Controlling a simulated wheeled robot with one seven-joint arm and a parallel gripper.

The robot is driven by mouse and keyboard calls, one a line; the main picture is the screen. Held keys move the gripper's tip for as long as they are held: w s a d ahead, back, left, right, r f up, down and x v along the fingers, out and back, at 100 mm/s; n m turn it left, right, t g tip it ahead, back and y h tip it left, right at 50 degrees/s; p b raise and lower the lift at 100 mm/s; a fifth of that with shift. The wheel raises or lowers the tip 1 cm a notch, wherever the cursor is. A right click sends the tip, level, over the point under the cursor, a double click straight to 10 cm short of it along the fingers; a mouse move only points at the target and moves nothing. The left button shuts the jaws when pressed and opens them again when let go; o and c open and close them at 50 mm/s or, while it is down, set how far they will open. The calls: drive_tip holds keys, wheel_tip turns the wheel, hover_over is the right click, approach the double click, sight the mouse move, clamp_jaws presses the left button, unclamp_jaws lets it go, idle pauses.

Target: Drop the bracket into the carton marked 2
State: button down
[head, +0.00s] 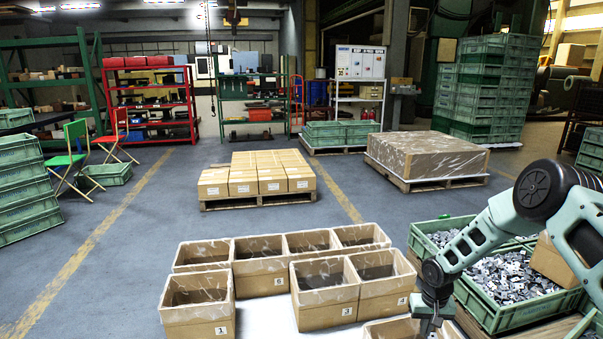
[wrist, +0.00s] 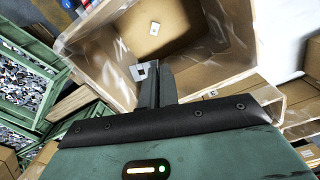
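My gripper (head: 432,322) is low at the right end of the carton group in the head view. In the wrist view my gripper (wrist: 155,88) has its fingers close together, with a small grey bracket (wrist: 141,72) at their tips. The fingers and bracket are over an open brown carton (wrist: 105,45). A small pale item or label (wrist: 154,28) shows inside that carton; I cannot tell which. In the head view the nearest carton (head: 385,329) beside my gripper is cut off by the frame edge. I cannot read a 2 on any carton.
Cartons marked 1 (head: 195,316), 3 (head: 325,312), 4 (head: 384,299) and 6 (head: 262,277) stand close together, open-topped. Green crates (head: 505,319) of grey parts stand at the right. A pallet of closed boxes (head: 258,182) stands behind on open floor.

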drive_tip(key=c, duration=1.6)
unclamp_jaws()
wheel_tip(320, 180, up, 17)
drive_tip(key=shift+r+p, duration=0.2)
drive_tip(key=shift+p, duration=0.3)
